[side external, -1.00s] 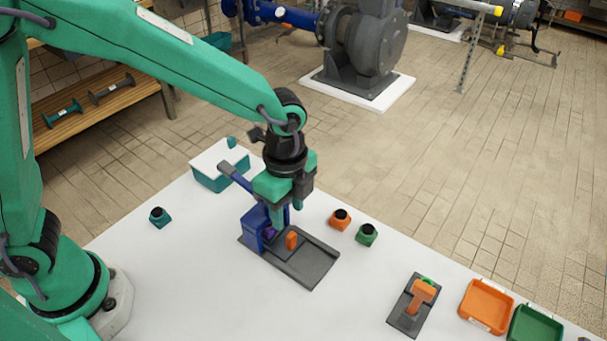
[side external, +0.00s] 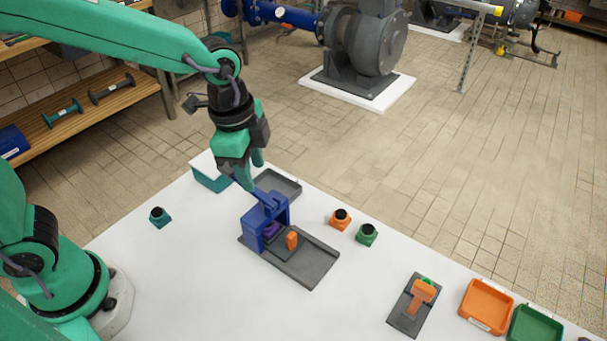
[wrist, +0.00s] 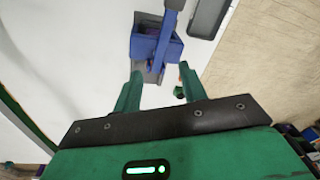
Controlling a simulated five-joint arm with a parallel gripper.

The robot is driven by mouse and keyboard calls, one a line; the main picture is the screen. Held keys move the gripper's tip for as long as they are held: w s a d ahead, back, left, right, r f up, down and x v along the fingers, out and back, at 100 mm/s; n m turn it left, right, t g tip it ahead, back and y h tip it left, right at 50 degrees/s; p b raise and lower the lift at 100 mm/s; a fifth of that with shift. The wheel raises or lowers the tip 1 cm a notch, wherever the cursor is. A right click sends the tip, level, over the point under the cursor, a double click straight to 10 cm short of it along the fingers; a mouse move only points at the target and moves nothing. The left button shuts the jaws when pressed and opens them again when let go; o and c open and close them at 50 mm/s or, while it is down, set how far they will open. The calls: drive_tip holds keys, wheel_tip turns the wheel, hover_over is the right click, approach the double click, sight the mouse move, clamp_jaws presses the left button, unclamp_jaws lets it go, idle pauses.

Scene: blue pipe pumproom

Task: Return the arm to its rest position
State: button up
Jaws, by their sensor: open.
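My gripper (side external: 252,170) hangs tilted above and slightly behind-left of a blue press-like fixture (side external: 250,230), with its green fingers apart. In the wrist view, my gripper's two fingers (wrist: 160,76) are spread with nothing held between them. The fixture (wrist: 143,47) shows beyond them. It stands on a dark grey base plate (side external: 305,268). A purple piece (side external: 270,230) sits inside it, and an orange block (side external: 292,240) stands upright on the plate. Whether a fingertip touches the blue bar on top cannot be told.
A teal box with white lid (side external: 211,180) and a dark tray (side external: 280,184) lie near the gripper. An orange bin (side external: 486,306) and green bin (side external: 535,326) are front right.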

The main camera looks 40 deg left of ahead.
drive_tip(key=s+a+r+n+t, duration=0.2)
drive_tip(key=s+a+r+n, duration=0.1)
drive_tip(key=s+a+n, duration=0.2)
drive_tip(key=s+a+r+n+t, duration=0.2)
drive_tip(key=s+a+r+n, duration=0.2)
drive_tip(key=a+n, duration=0.4)
drive_tip(key=shift+s+a+r+y, duration=0.3)
drive_tip(key=shift+s+a, duration=0.35)
drive_tip(key=shift+s, duration=0.2)
